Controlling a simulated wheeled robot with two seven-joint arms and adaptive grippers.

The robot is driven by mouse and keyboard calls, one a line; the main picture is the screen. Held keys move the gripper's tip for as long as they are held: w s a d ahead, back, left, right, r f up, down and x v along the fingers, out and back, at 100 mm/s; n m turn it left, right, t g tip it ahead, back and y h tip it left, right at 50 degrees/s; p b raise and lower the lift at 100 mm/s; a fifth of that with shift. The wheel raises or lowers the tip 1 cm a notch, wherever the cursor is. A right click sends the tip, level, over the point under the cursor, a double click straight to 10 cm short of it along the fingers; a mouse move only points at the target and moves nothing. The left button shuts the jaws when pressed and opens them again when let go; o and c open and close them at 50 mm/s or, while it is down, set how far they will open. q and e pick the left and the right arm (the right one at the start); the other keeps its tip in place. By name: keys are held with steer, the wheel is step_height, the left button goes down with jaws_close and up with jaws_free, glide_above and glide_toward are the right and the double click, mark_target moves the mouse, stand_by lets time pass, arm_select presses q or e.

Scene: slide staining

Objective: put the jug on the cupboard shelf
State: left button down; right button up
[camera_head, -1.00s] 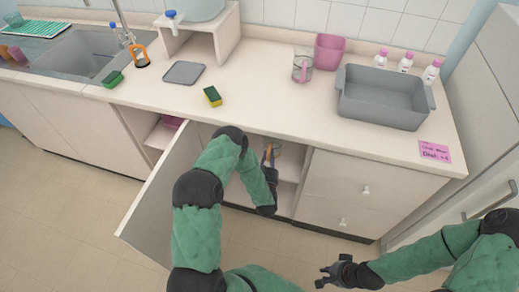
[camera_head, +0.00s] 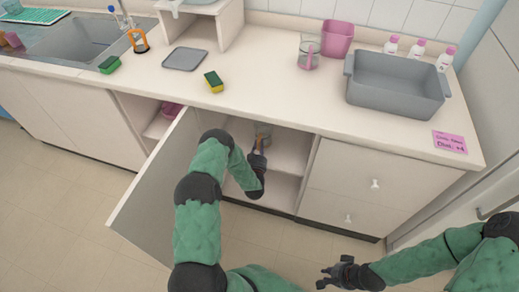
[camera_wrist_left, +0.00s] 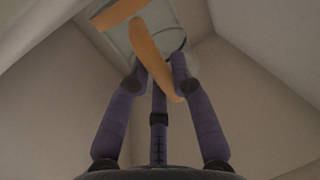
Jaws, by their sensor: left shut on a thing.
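The clear jug (camera_head: 264,130) with an orange handle (camera_wrist_left: 150,52) is inside the open cupboard, above the shelf (camera_head: 289,156). My left gripper (camera_head: 260,149) reaches in through the opening and is shut on the jug's handle. In the left wrist view, the fingers of this gripper (camera_wrist_left: 160,78) close around the handle and the clear body (camera_wrist_left: 168,18) lies beyond. The jug's base is hidden, so I cannot tell whether it touches the shelf. My right gripper (camera_head: 337,272) is open and empty in front of the drawers.
The open cupboard door (camera_head: 150,190) stands left of my left arm. Drawers (camera_head: 345,190) are to the right of the opening. On the counter are another clear jug with a pink handle (camera_head: 308,53), a pink container (camera_head: 338,38), a grey basin (camera_head: 397,92) and a sponge (camera_head: 214,82).

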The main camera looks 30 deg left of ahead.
arm_select(q)
steer(key=shift+f, duration=0.55)
steer(key=shift+r, duration=0.1)
steer(key=c, duration=1.1)
jaws_free()
